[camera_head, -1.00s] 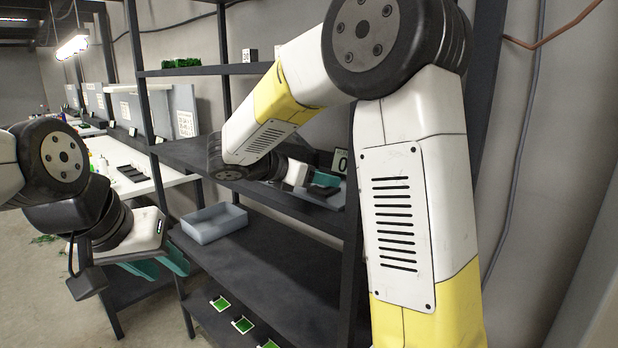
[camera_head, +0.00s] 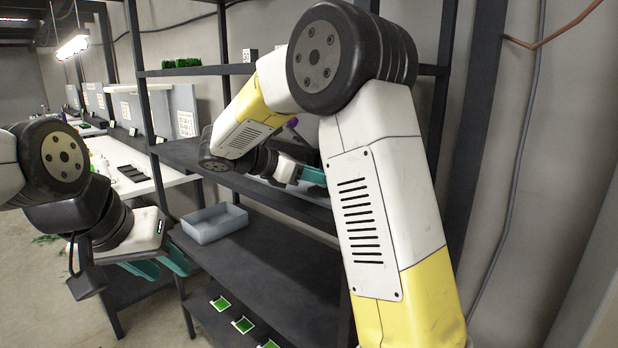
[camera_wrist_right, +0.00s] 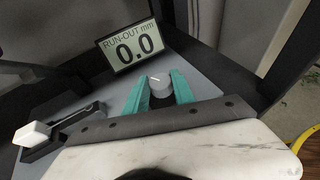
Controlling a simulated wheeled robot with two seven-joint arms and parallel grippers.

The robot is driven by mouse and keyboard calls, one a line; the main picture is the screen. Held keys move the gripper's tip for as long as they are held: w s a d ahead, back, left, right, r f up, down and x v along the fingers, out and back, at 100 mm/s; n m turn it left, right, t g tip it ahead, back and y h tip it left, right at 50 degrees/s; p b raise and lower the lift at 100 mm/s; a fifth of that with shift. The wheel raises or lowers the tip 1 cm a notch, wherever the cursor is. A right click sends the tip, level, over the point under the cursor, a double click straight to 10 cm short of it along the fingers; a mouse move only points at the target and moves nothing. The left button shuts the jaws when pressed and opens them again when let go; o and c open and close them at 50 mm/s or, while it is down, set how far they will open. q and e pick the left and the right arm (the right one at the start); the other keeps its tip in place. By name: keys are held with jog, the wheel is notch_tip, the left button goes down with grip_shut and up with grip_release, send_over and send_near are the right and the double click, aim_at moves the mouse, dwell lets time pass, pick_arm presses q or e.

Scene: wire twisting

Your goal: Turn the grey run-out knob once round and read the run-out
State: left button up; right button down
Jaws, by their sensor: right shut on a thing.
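The grey run-out knob (camera_wrist_right: 160,84) stands on a grey plate in the right wrist view, with a white mark line on its top. The teal fingers of my right gripper (camera_wrist_right: 158,92) are on either side of it, shut on it. In the head view this gripper (camera_head: 313,177) is over the middle shelf, and the knob cannot be made out there. The run-out display (camera_wrist_right: 132,47) behind the knob reads 0.0 mm. My left gripper (camera_head: 164,268) is open and empty, left of the rack and away from the knob.
A white-handled slider (camera_wrist_right: 50,130) lies left of the knob in the right wrist view. A grey bin (camera_head: 214,225) stands on the lower shelf (camera_head: 262,262), which has free room. Green pieces (camera_head: 242,325) lie below. Rack posts stand close to my right arm.

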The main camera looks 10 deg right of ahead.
jog(key=m+g, duration=0.6)
jog(key=g, duration=0.1)
jog(key=shift+w, duration=0.4)
jog(key=shift+m, duration=0.3)
jog(key=c, duration=1)
grip_release()
jog(key=shift+g, duration=0.4)
jog(key=shift+c, duration=0.2)
jog(key=shift+v, duration=3.95)
jog(key=shift+a, duration=0.1)
